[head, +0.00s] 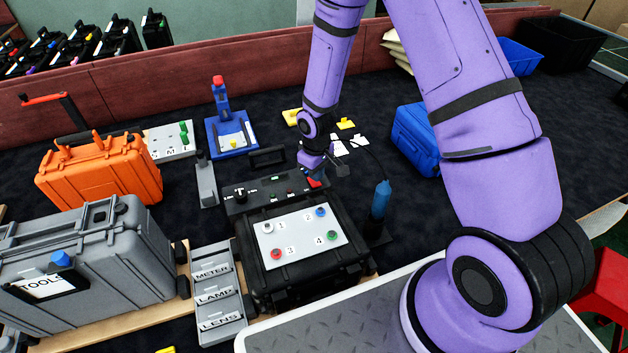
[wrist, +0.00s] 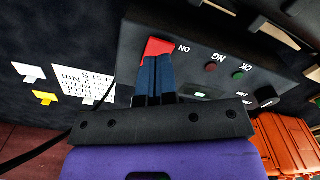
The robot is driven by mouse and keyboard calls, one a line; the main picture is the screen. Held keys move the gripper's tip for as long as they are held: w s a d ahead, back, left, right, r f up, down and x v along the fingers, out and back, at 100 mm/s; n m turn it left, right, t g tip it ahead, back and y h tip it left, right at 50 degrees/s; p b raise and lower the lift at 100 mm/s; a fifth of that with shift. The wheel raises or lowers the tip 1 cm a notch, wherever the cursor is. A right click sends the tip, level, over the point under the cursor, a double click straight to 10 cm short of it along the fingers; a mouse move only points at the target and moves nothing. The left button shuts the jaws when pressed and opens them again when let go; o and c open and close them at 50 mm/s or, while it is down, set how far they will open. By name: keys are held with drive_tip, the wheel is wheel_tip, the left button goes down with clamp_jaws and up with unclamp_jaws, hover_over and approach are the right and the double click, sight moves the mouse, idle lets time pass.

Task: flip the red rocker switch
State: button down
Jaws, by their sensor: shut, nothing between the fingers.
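The red rocker switch (wrist: 156,46) sits at one end of a black control panel (wrist: 210,55), beside the "ON" label, in the wrist view. My gripper (wrist: 154,60) is shut and empty, with its dark fingertips over the lower part of the switch; whether they touch it I cannot tell. In the head view the switch (head: 315,182) shows as a small red patch at the right end of the panel (head: 250,198), partly hidden by my gripper (head: 317,174). Which way the rocker is tilted is unclear.
The panel also bears a red button (wrist: 211,68), a green button (wrist: 238,75), a small lit display (wrist: 200,94) and a black knob (wrist: 266,96). A white plate with numbered buttons (head: 300,243) lies in front. A blue bottle-like tool (head: 380,203) stands to the right.

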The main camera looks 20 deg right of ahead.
drive_tip(key=shift+f, duration=1.25)
idle(0.8)
drive_tip(key=shift+r, duration=3.5)
drive_tip(key=shift+r, duration=0.3)
wheel_tip(320, 180, up, 14)
drive_tip(key=m+t, duration=0.1)
hover_over(316, 184)
drive_tip(key=s+d, duration=0.2)
drive_tip(key=d, duration=0.1)
drive_tip(key=s+d+r+m+t, duration=0.2)
drive_tip(key=s+r, duration=0.3)
drive_tip(key=r, duration=0.6)
drive_tip(key=s+d+r+m+t, duration=0.1)
drive_tip(key=s+r, duration=0.5)
drive_tip(key=s, duration=0.4)
drive_tip(key=s+d+r+m+t, duration=0.1)
drive_tip(key=s+r+m, duration=0.1)
drive_tip(key=s+r, duration=0.5)
drive_tip(key=s, duration=0.3)
drive_tip(key=shift+r, duration=0.15)
